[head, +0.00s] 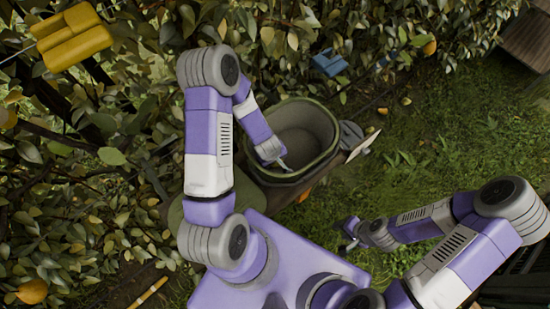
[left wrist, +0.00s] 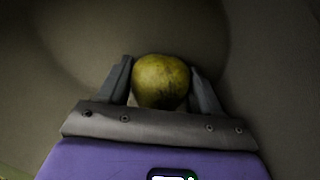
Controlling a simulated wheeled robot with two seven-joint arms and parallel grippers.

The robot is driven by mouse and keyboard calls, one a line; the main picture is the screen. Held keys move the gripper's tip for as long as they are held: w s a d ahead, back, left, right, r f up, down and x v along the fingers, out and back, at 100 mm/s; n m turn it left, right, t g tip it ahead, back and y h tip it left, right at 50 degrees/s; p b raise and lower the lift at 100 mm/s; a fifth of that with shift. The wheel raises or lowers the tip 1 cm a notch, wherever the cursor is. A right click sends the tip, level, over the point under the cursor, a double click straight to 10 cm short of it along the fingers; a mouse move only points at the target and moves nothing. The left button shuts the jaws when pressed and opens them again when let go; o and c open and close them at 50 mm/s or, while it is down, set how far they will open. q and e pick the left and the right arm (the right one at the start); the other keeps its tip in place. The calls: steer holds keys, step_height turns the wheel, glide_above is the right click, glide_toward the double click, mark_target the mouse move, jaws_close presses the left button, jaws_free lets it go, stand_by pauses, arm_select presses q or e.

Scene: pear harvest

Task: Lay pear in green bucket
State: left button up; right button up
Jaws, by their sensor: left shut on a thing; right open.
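The green bucket (head: 325,152) stands ahead of my base in the head view, with its open top facing up. My left arm reaches over its near rim, and the left gripper (head: 284,165) points down into it. In the left wrist view the left gripper (left wrist: 162,85) is shut on a yellow-green pear (left wrist: 161,80), one finger on each side. The bucket's inner wall (left wrist: 260,60) surrounds the pear there; I cannot tell whether the pear touches it. The pear is hidden in the head view. My right gripper (head: 348,238) is open and empty over the grass, right of my base.
Leafy bushes with fruit (head: 32,291) fill the left and back. A yellow object (head: 70,38) is at upper left, and a blue one (head: 329,63) is behind the bucket. A flat light piece (head: 362,145) lies right of the bucket. Grass on the right is mostly open.

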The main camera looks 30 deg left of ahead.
arm_select(q)
steer(key=shift+f, duration=0.1)
stand_by(0.7)
steer(key=o, duration=1.1)
steer(key=shift+o, duration=0.4)
steer(key=shift+s, duration=0.1)
steer(key=shift+f, duration=0.1)
steer(key=p+v, duration=0.2)
steer(key=v, duration=0.6)
steer(key=shift+w+f, duration=0.1)
steer(key=shift+w, duration=0.1)
